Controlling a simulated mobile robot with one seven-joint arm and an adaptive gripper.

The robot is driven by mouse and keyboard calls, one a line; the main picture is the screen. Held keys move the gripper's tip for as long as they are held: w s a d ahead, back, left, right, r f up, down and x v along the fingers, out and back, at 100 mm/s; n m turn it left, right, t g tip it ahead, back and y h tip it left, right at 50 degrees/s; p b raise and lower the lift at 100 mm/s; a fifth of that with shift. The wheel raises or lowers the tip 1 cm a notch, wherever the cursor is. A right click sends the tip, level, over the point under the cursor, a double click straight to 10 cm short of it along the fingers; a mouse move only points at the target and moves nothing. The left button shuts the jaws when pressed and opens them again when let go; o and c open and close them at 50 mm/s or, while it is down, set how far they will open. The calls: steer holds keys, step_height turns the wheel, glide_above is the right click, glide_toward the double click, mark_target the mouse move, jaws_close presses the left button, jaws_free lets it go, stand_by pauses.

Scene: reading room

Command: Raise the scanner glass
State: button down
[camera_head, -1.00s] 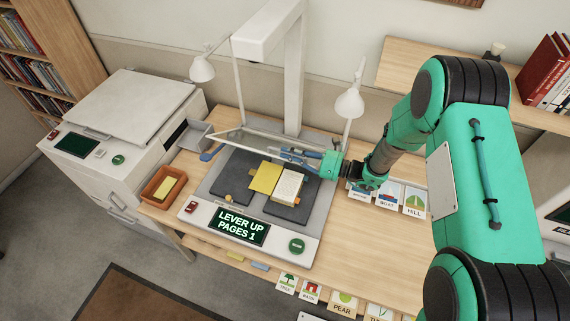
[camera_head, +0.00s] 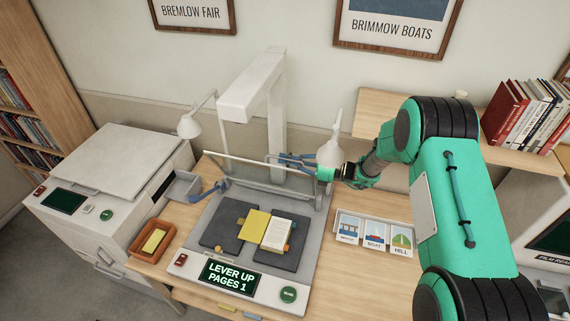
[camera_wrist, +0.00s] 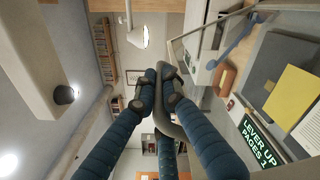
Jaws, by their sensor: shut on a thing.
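The scanner glass (camera_head: 238,157) is a clear pane in a thin pale frame, tilted steeply up above the book cradle. My gripper (camera_head: 284,160) is at the right side of the raised frame, its blue fingers shut. In the wrist view the fingertips (camera_wrist: 160,78) close around a curved grey bar (camera_wrist: 190,40), which appears to be the glass handle. An open book with a yellow page (camera_head: 255,224) and a white page lies on the dark cradle pads (camera_head: 222,228), below the glass and apart from it. The scanner display (camera_head: 230,276) reads "LEVER UP PAGES 1".
The scanner's column (camera_head: 276,130) rises behind the glass, with a lamp (camera_head: 331,152) close to my gripper. Another lamp (camera_head: 190,125) stands at left. An orange tray (camera_head: 152,240) is left of the scanner. Picture cards (camera_head: 374,236) stand right. A bookshelf (camera_head: 500,150) is behind my arm.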

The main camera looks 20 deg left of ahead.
steer(key=c, duration=1.8)
jaws_free()
steer(key=shift+c, duration=0.2)
steer(key=shift+d, duration=0.1)
steer(key=d, duration=1.1)
steer(key=shift+d, duration=0.4)
steer(key=shift+f, duration=0.1)
